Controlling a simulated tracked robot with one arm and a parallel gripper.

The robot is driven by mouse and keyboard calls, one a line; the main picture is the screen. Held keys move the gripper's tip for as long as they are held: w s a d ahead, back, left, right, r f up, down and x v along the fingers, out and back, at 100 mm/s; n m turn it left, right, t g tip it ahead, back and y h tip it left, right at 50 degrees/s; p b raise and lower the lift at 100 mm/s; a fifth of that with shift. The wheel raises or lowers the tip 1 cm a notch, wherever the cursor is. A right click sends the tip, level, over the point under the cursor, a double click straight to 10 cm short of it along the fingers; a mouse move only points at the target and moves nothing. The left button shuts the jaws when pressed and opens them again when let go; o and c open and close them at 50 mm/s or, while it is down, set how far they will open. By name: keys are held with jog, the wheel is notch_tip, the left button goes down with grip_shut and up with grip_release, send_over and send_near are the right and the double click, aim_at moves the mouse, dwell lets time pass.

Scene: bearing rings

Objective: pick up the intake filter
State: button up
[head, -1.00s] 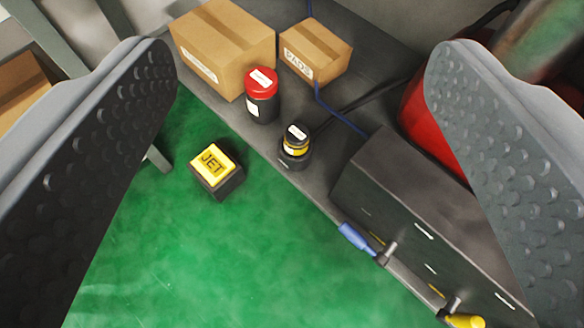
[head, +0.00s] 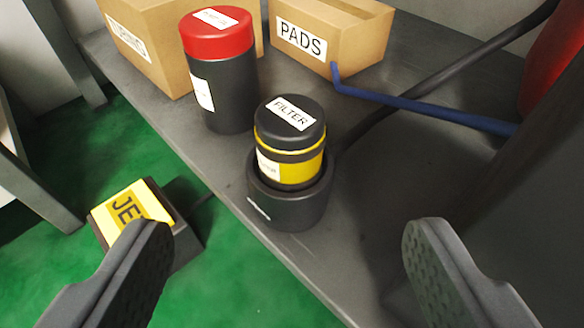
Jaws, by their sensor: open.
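The intake filter (head: 290,145) is a small cylinder with a black cap, a yellow band and a white "FILTER" label on top. It sits upright in a dark round holder (head: 292,205) near the edge of the grey shelf. My gripper (head: 288,250) is open and empty, with one finger at the lower left and the other at the lower right of the view. The filter shows beyond the fingertips, between the two in the picture. Its lower part is hidden inside the holder.
A black canister with a red lid (head: 220,75) stands close behind the filter to the left. Cardboard boxes, one marked "PADS" (head: 330,35), stand at the back. A blue hose (head: 420,105) runs right. A yellow-topped "JET" block (head: 130,212) is by the left finger. The grey shelf (head: 370,205) is clear right of the holder.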

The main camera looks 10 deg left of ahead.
aim_at(289, 139)
jog(key=b+x, duration=0.1)
jog(key=x, duration=0.1)
jog(key=b+x, duration=0.1)
jog(key=x, duration=0.2)
jog(key=b+x, duration=0.1)
jog(key=x, duration=0.2)
jog(key=shift+w+d+f, duration=0.15)
jog(key=shift+d+f, duration=0.15)
jog(key=shift+w, duration=0.4)
jog(key=shift+a+b+x, duration=0.15)
jog(key=shift+b+x, duration=0.55)
jog(key=shift+x, duration=0.55)
jog(key=shift+a+b+x, duration=0.15)
jog(key=shift+b+x, duration=0.55)
jog(key=shift+x, duration=0.55)
jog(key=shift+s, duration=0.1)
jog(key=c, duration=1.1)
